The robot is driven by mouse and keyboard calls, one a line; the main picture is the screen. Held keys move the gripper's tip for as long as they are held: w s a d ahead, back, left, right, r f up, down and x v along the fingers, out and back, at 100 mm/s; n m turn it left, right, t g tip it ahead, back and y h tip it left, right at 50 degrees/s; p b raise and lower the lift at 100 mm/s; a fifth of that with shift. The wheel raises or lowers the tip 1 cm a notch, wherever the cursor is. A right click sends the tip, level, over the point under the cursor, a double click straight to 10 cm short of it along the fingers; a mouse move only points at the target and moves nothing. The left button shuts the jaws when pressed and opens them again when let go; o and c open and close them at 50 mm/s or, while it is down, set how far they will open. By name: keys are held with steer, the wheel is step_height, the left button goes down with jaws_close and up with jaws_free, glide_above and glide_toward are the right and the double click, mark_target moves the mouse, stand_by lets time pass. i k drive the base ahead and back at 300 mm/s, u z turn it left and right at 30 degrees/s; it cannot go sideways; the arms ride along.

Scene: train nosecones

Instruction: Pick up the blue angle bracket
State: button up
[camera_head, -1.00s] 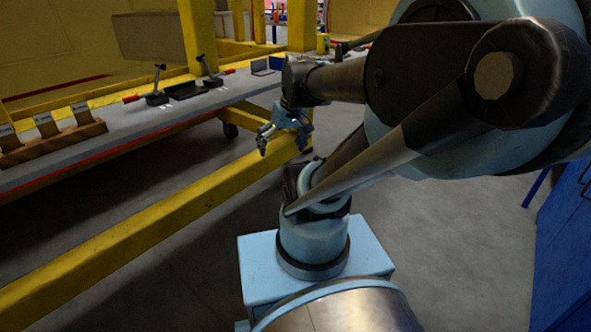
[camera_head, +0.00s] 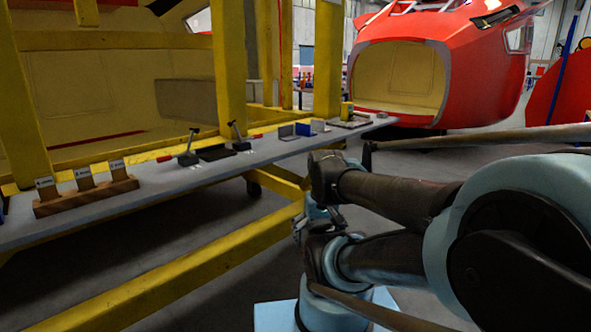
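The blue angle bracket (camera_head: 304,130) looks small and stands on the long grey shelf (camera_head: 215,172), right of the black clamp tools and between other small brackets. My gripper (camera_head: 305,226) hangs below and in front of the shelf edge, near the picture's middle, well apart from the bracket. My own arm links partly hide it. Its fingers are small and dark here, so I cannot tell whether they are open or shut. Nothing is clearly seen in it.
A wooden block with labelled pieces (camera_head: 86,190) stands on the shelf's left. Yellow frame posts (camera_head: 229,65) rise behind the shelf. A red nosecone (camera_head: 470,50) is behind.

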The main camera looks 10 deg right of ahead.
mark_target(303, 129)
steer(key=z, duration=0.45)
steer(key=i, duration=0.9)
steer(key=z, duration=0.6)
